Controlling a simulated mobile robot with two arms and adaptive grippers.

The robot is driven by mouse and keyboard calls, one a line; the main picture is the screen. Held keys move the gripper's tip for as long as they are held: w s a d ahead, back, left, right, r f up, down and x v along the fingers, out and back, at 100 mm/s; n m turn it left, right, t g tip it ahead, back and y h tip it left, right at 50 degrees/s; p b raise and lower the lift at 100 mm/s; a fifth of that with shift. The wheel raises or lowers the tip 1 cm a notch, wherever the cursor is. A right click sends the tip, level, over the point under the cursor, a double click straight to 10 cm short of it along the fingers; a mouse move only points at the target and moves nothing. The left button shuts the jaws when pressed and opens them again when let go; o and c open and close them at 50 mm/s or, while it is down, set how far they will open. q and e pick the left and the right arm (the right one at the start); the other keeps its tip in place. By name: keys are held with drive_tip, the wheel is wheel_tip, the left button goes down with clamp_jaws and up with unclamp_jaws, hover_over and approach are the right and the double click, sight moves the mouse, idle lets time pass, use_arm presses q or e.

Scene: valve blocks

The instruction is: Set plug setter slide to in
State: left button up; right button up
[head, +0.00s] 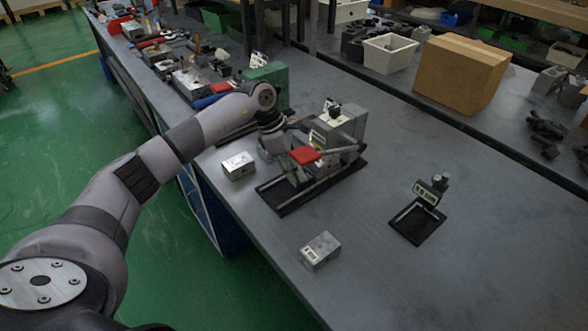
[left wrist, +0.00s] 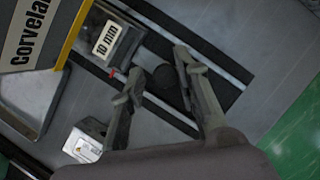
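The plug setter (head: 337,128) is a grey machine with a red block (head: 305,155) on a black base (head: 282,205) on the bench. My left gripper (head: 297,175) is low over the front part of that base, beside the red block; its fingers are small and partly hidden there. In the left wrist view, my left gripper (left wrist: 160,64) is open, its two fingers spread apart. A dark rounded knob-like part (left wrist: 169,90) lies between or just beyond the fingers; contact cannot be told. A "10 mm" label (left wrist: 107,40) and dark base rails show beyond. The slide's exact position is unclear. My right gripper is not in view.
Small metal blocks (head: 238,165) and (head: 320,250) lie near the bench's front edge. A small fixture on a black plate (head: 418,222) stands to the right. A green machine (head: 270,78) is behind my arm. A cardboard box (head: 462,72) sits farther back.

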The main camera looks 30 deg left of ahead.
use_arm(q)
drive_tip(key=shift+o, duration=1.1)
drive_tip(key=shift+s, duration=0.1)
drive_tip(key=v, duration=1.2)
